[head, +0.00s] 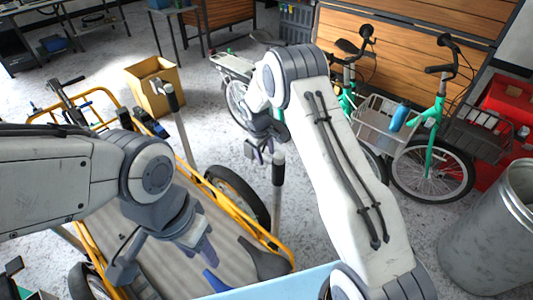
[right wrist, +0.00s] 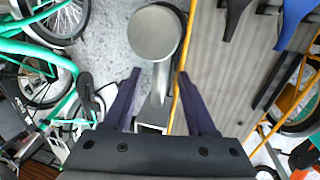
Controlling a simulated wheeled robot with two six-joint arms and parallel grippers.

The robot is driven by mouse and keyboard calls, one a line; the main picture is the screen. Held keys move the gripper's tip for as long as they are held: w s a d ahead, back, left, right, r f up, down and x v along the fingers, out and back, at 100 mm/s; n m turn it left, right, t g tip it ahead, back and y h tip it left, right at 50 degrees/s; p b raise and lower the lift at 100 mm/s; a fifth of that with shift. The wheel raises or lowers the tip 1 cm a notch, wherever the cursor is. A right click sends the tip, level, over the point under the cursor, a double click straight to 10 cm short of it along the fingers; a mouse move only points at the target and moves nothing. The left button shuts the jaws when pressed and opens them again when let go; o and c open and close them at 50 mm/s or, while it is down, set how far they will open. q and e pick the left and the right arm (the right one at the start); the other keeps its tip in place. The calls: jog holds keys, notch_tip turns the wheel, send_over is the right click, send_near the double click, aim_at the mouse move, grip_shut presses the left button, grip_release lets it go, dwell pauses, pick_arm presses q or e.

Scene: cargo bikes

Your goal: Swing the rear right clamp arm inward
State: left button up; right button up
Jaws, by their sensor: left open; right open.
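In the head view, a grey post with a dark top (head: 278,182) stands beside the yellow-framed cargo bed. A similar post (head: 174,108) stands further back, to the left. My right gripper (head: 261,148) is open just above and beside the nearer post. In the right wrist view, a round silver cap (right wrist: 154,32) with a narrow grey arm (right wrist: 159,85) shows; the arm reaches between the spread dark fingers of the right gripper (right wrist: 158,103), not gripped. I cannot tell which clamp arm this is. My left gripper (head: 165,262) is open and empty over the cargo bed.
The cargo bed (head: 150,240) has a yellow rail (head: 208,188), close to the right gripper's fingers. Green bikes (head: 430,140) with baskets stand at right, near a metal bin (head: 495,230). A cardboard box (head: 152,84) stands behind. Floor between is clear.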

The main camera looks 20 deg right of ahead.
jog(key=shift+d+f, duration=0.1)
jog(key=shift+f, duration=0.4)
jog(key=shift+c, duration=0.4)
grip_shut()
jog(key=shift+w+r, duration=0.1)
jog(key=shift+w, duration=0.05)
dwell(0.6)
